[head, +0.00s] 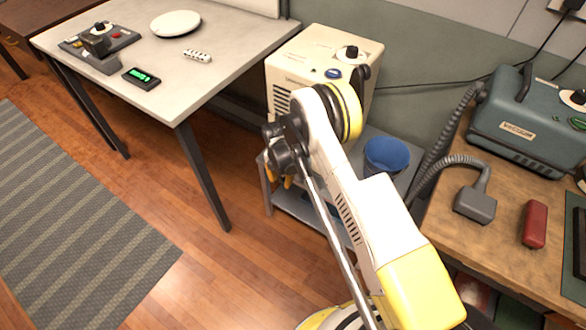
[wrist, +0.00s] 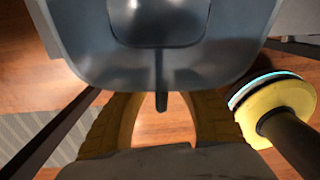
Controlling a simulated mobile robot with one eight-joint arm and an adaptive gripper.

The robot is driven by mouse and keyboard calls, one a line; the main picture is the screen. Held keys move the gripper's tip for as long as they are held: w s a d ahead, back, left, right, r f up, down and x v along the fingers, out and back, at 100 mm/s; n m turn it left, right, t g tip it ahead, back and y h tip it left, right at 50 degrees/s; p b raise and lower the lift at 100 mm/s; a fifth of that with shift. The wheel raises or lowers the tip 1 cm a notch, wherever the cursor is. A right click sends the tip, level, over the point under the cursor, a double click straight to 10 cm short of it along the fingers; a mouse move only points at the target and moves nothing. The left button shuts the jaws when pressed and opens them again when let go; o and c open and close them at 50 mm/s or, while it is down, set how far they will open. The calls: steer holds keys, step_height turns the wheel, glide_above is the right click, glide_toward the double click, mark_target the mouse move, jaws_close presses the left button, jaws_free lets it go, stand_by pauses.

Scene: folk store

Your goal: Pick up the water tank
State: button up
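A blue-grey, tub-like part with a rounded lower edge and a recessed middle fills the top of the wrist view; I take it for the water tank (wrist: 85,50). A short dark tab (wrist: 161,101) hangs below its edge. My gripper (wrist: 165,108) has its yellow fingers apart on either side of that tab, with floor visible between them. The fingertips are partly hidden at the tank's edge, and I cannot tell whether they touch it. In the head view my gripper (head: 284,182) is low in front of the cart. The tank is not clearly visible there.
A beige machine (head: 291,58) stands on a grey cart (head: 284,202), partly behind my arm. A blue bin (head: 386,155) stands right of the arm. A white-topped table (head: 215,50) is left; a wooden bench (head: 480,235) with a vacuum (head: 530,120) is right. Open floor lies front left.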

steer(key=shift+r, duration=0.1)
jaws_close()
steer(key=shift+r, duration=0.1)
